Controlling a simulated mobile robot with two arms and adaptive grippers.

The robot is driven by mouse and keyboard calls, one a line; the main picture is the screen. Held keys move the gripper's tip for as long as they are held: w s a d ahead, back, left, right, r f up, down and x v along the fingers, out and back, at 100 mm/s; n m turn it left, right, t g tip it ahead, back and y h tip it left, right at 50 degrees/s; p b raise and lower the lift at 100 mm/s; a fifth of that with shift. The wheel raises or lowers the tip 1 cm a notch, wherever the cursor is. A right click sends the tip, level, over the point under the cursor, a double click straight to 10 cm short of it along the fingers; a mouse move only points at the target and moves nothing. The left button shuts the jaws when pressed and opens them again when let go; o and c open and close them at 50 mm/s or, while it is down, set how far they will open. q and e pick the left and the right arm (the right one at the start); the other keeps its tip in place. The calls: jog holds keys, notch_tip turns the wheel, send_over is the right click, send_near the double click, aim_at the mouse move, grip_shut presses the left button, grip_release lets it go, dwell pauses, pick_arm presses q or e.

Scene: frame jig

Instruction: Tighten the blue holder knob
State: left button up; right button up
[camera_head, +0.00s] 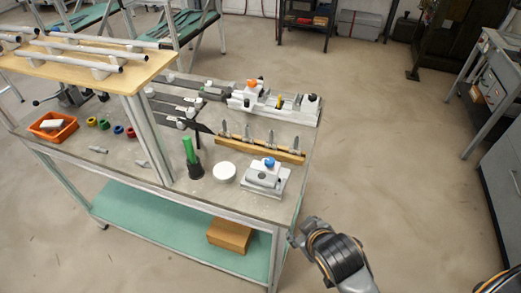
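The blue holder knob (269,162) sits on top of a small white and grey holder block (265,181) at the bench's front right corner. I cannot tell from here how tight the knob is. Part of one of my arms (338,258) shows at the bottom, right of the bench and apart from the holder. A small piece of what looks like my other arm (500,285) shows in the bottom right corner. Nothing touches the knob.
On the bench (215,202), a white disc (224,172) and a black cup with a green-handled tool (190,155) stand left of the holder. A wooden rack of upright tools (262,146) stands behind it. A white fixture with an orange knob (275,101) is farther back.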

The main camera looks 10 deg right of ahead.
jog(key=w+a+r+n+t+y, duration=0.3)
jog(key=w+a+r+n+t, duration=0.3)
jog(key=w+r, duration=0.4)
jog(key=w+a+r+n+t+y, duration=0.2)
jog(key=w+a+r+n+t, duration=0.5)
jog(key=r, duration=0.5)
jog(key=a+r+n+g+y, duration=0.3)
jog(key=a+r+n+y, duration=0.4)
jog(key=n+y, duration=0.3)
jog(key=s+a+r+n+g+y, duration=0.15)
jog(key=a+n+g+y, duration=0.5)
jog(key=n, duration=0.75)
jog(key=n+g+h, duration=1.1)
jog(key=n+h, duration=0.7)
jog(key=h, duration=0.3)
send_near(270, 160)
notch_tip(270, 160, down, 7)
jog(key=p, duration=0.4)
jog(key=shift+w+a+f, duration=0.1)
jog(key=shift+w, duration=0.05)
jog(key=shift+f, duration=0.75)
